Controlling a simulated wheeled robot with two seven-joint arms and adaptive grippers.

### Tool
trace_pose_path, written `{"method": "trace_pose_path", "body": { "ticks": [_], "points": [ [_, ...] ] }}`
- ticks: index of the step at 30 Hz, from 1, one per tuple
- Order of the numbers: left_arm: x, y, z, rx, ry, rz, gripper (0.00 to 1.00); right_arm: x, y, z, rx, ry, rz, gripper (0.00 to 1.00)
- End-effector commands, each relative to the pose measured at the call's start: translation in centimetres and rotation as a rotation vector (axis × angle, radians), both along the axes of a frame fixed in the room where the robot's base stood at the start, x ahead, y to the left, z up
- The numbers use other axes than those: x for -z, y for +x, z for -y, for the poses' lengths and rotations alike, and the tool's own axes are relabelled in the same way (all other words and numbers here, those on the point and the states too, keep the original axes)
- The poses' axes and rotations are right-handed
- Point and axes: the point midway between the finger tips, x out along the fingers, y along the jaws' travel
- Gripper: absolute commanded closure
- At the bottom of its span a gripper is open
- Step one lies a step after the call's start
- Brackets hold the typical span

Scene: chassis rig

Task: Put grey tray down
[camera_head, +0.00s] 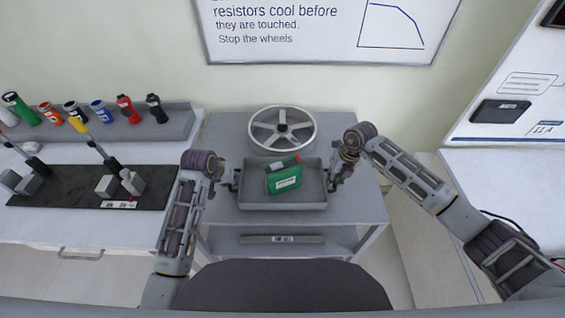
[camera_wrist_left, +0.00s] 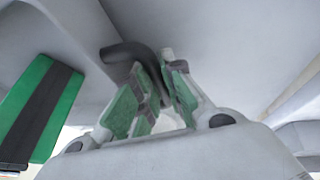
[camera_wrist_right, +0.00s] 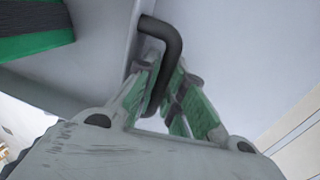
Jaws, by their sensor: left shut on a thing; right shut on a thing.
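The grey tray (camera_head: 256,198) is in the middle of the head view, level, at the front part of a small grey table. I cannot tell whether it touches the table top. A green box (camera_head: 284,179) with an orange-and-dark item stands inside it. My left gripper (camera_head: 232,180) is at the tray's left end, shut on its dark handle (camera_wrist_left: 122,52), seen in the left wrist view. My right gripper (camera_head: 335,179) is at the right end, shut on the other dark handle (camera_wrist_right: 168,45), seen in the right wrist view.
A spoked wheel (camera_head: 282,129) lies behind the tray on the grey table (camera_head: 222,130). A white bench (camera_head: 40,225) at left holds a black mat and a rack of several coloured bottles. Another white bench (camera_head: 520,175) stands at right. A lower shelf is below the tray.

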Motion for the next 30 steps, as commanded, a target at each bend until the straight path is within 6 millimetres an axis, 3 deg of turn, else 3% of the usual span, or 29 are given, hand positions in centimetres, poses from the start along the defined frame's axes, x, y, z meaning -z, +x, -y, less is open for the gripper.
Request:
{"method": "trace_pose_path", "body": {
  "ticks": [22,23,27,30],
  "points": [
    [1.2,0.1,0.1,0.001,-0.002,0.003,1.0,1.2,0.1,-0.1,-0.001,0.002,0.002,1.0],
    [1.3,0.0,0.1,0.0,-0.001,0.0,0.86,1.3,0.0,0.0,0.0,0.001,0.0,0.86],
    [1.3,0.0,0.0,0.0,-0.001,0.0,0.68,1.2,0.0,0.0,0.0,0.001,0.0,0.68],
    [1.2,0.0,0.1,0.0,-0.001,0.0,0.67,1.2,0.0,-0.1,-0.001,0.001,0.0,0.67]
  ]
}}
